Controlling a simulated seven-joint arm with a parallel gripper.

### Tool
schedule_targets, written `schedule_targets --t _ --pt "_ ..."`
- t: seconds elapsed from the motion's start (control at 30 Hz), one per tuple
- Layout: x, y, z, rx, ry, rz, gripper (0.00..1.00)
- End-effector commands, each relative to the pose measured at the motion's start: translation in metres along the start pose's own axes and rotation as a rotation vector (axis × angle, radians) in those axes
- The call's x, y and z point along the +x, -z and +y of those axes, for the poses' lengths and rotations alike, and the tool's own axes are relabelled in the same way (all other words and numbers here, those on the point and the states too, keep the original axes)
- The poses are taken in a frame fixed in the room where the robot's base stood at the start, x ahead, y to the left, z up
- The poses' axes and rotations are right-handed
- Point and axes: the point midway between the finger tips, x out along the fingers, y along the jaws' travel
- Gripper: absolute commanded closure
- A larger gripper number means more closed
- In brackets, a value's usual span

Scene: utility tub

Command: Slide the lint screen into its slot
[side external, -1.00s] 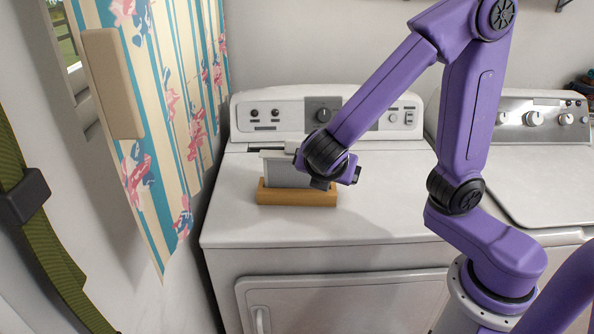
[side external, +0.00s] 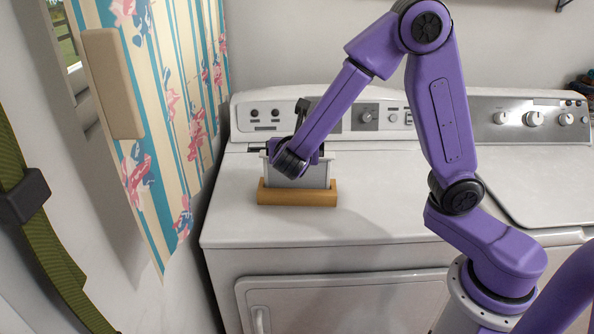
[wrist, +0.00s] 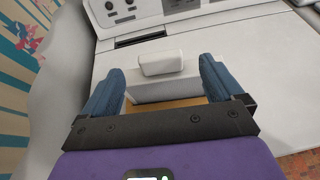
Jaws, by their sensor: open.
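The lint screen (side external: 316,175) is a grey panel standing upright in a wooden block on the left washer-like machine's top. In the wrist view its white handle (wrist: 161,62) and pale body (wrist: 160,88) show. My gripper (wrist: 161,72) is open, with one blue finger on each side of the screen's upper part; I cannot tell whether they touch it. In the side view my wrist hides the handle and fingers. A dark slot (wrist: 140,38) lies behind the screen, near the foot of the control panel.
The wooden block (side external: 297,194) holds the screen's lower edge. The white control panel (side external: 265,114) rises at the back. Patterned curtain (side external: 180,120) hangs at left. The machine top (side external: 380,200) is clear to the right, with a second machine (side external: 535,175) beside it.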

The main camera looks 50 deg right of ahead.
Motion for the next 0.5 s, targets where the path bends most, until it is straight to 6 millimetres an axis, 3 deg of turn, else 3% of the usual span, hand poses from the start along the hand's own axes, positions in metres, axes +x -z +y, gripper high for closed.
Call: schedule_targets --t 0.1,0.37,0.5 --pt "0.015 0.0 -0.001 0.001 0.003 0.0 0.06" --pt "0.032 -0.001 0.0 0.002 0.002 0.0 0.06" --pt "0.053 -0.003 -0.001 0.001 0.004 0.0 0.06"
